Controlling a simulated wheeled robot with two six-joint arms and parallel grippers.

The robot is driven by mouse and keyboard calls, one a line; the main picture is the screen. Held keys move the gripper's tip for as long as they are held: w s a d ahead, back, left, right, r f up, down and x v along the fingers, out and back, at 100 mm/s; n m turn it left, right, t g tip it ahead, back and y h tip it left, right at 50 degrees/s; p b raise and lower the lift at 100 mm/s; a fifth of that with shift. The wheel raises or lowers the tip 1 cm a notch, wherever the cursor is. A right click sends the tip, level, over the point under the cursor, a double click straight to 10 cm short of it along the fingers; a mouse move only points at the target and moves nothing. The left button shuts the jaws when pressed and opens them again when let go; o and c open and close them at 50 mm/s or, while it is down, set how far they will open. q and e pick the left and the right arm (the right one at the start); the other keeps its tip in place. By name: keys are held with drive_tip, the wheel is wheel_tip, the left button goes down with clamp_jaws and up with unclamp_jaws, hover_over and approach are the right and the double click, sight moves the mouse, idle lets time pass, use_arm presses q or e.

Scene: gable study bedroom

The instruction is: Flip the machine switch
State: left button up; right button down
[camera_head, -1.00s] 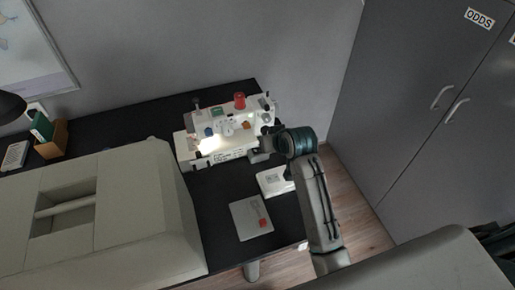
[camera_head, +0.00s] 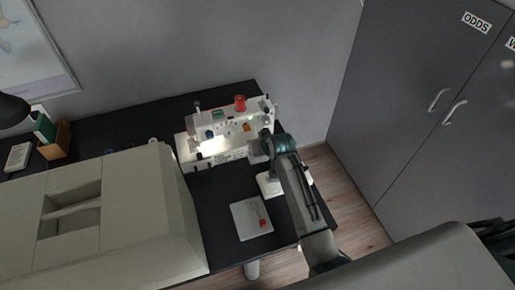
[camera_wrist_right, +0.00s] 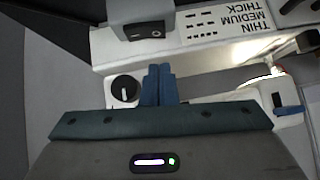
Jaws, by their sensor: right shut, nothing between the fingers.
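The white sewing machine (camera_head: 225,130) stands on the black desk, with a red spool (camera_head: 240,103) on top and a lit lamp at its front. In the right wrist view its base (camera_wrist_right: 215,22) bears the words THIN, MEDIUM, THICK. A grey box with a black rocker switch (camera_wrist_right: 146,30) marked with a line and a circle shows at the top there. My right gripper (camera_wrist_right: 158,72) is shut and empty, its blue fingertips a little below the switch in that view. A black dial (camera_wrist_right: 125,90) is left of the fingers. My left gripper is not in view.
A large pale casing (camera_head: 110,215) fills the left of the desk (camera_head: 215,190). A light sheet with a red-handled item (camera_head: 250,218) lies in front of the machine. A white pad (camera_head: 268,184) is partly behind my right arm. Grey cabinets (camera_head: 425,100) stand at right.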

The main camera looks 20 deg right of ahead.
sight(258, 157)
drive_tip(key=shift+s+a+f+p, duration=0.1)
drive_tip(key=shift+f+p, duration=0.05)
drive_tip(key=shift+f, duration=0.6)
drive_tip(key=shift+s+a+f+p, duration=0.1)
drive_tip(key=shift+f+p, duration=0.05)
drive_tip(key=shift+f, duration=0.6)
drive_tip(key=shift+a+f, duration=0.1)
drive_tip(key=shift+f, duration=0.15)
drive_tip(key=shift+r, duration=0.1)
drive_tip(key=shift+w+d+r+p, duration=0.15)
drive_tip(key=shift+d+p, duration=0.4)
drive_tip(key=shift+d, duration=0.3)
